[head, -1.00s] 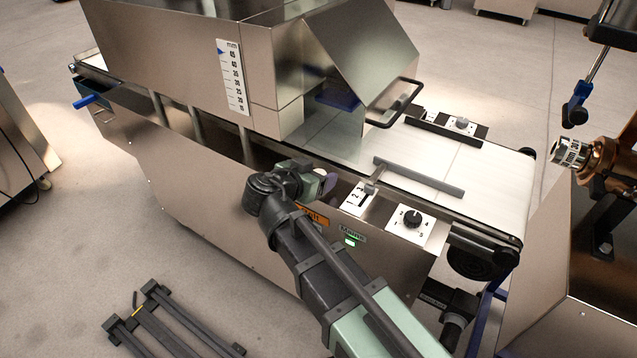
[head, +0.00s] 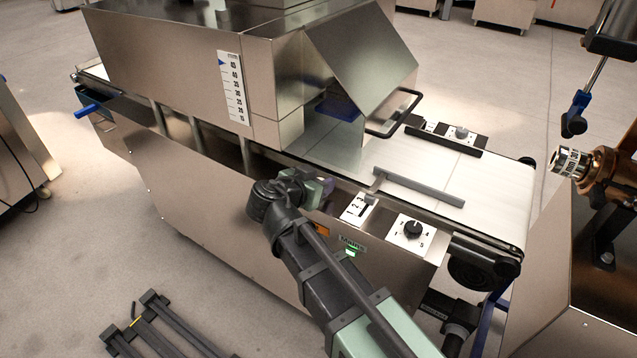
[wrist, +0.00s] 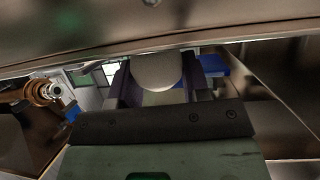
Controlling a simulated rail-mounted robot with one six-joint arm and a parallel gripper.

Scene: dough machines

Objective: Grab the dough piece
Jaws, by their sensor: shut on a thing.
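The dough piece (wrist: 157,72) is a pale, rounded lump in the wrist view. It sits between the two dark fingers of my gripper (wrist: 158,80), which is shut on it. Its far side is cut off by a metal edge across the top of the picture. In the head view my gripper (head: 322,186) is at the near side of the steel dough machine (head: 190,80), close to the conveyor's edge and left of the number switch plate. The dough piece cannot be made out clearly there.
The white conveyor belt (head: 480,200) runs out to the right under a sloped hood (head: 360,55). A grey guide bar (head: 420,187) lies across it. A knob panel (head: 411,232) is on the near side. Another machine with a copper-coloured part (head: 597,165) stands at the right.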

